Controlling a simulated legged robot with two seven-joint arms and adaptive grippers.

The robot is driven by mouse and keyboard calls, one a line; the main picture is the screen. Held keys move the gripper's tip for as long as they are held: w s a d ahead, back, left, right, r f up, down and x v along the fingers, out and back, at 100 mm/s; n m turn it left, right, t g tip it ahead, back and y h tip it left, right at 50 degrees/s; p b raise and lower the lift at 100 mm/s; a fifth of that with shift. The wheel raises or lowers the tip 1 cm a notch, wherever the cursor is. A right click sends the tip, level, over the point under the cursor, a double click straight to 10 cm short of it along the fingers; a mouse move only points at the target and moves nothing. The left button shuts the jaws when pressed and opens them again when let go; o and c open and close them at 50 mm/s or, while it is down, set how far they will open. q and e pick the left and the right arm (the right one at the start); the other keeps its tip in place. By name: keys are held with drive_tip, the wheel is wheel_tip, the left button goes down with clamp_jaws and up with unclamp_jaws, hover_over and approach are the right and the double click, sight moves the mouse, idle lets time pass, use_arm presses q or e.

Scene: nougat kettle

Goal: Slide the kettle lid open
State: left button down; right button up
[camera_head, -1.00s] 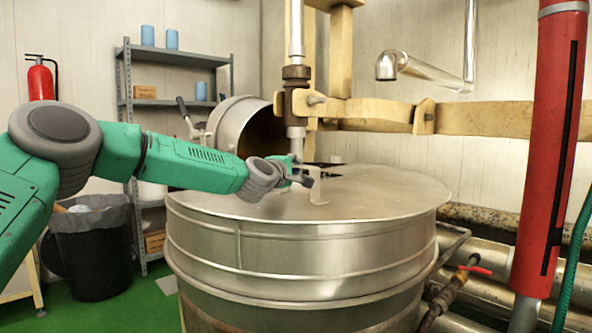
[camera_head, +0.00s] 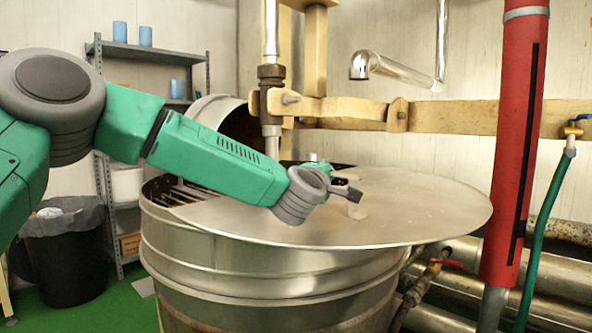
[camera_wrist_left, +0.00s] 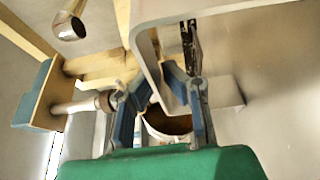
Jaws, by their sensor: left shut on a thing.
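The round metal lid (camera_head: 425,205) lies on the large steel kettle (camera_head: 230,262), shifted right so that its right edge overhangs the rim. A dark opening with bars (camera_head: 172,190) shows at the kettle's left side. My left gripper (camera_head: 347,188) is at the lid's upright handle (camera_head: 357,209) and is shut on it; the arm hides part of the lid. In the left wrist view the bent metal handle (camera_wrist_left: 150,62) passes between the fingers of my left gripper (camera_wrist_left: 165,88). My right gripper is not in view.
A vertical shaft (camera_head: 270,100) stands behind the lid, with a yellow beam (camera_head: 440,114) along the wall. A red column (camera_head: 517,150), a green hose (camera_head: 541,235) and pipes (camera_head: 470,285) are at the right. A black bin (camera_head: 65,262) and a shelf (camera_head: 150,55) are at the left.

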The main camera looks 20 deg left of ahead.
sight(356, 180)
use_arm(q)
drive_tip(key=d, duration=0.2)
drive_tip(key=s+d, duration=0.1)
drive_tip(key=d, duration=0.1)
drive_tip(key=s+d, duration=0.1)
drive_tip(key=d, duration=0.2)
drive_tip(key=shift+s+f, duration=0.25)
drive_tip(key=shift+d, duration=0.15)
drive_tip(key=c, duration=1.9)
unclamp_jaws()
drive_tip(key=shift+o, duration=0.9)
drive_tip(key=shift+w+d, duration=0.15)
drive_tip(key=shift+d, duration=0.1)
drive_tip(key=shift+w+d, duration=0.1)
drive_tip(key=shift+d, duration=0.1)
drive_tip(key=shift+s+r, duration=0.2)
drive_tip(key=shift+s, duration=0.2)
drive_tip(key=s, duration=1)
drive_tip(key=shift+d+f, duration=0.15)
drive_tip(key=shift+d, duration=0.25)
drive_tip(key=shift+s+d, duration=0.25)
drive_tip(key=shift+s, duration=0.3)
drive_tip(key=shift+a, duration=0.2)
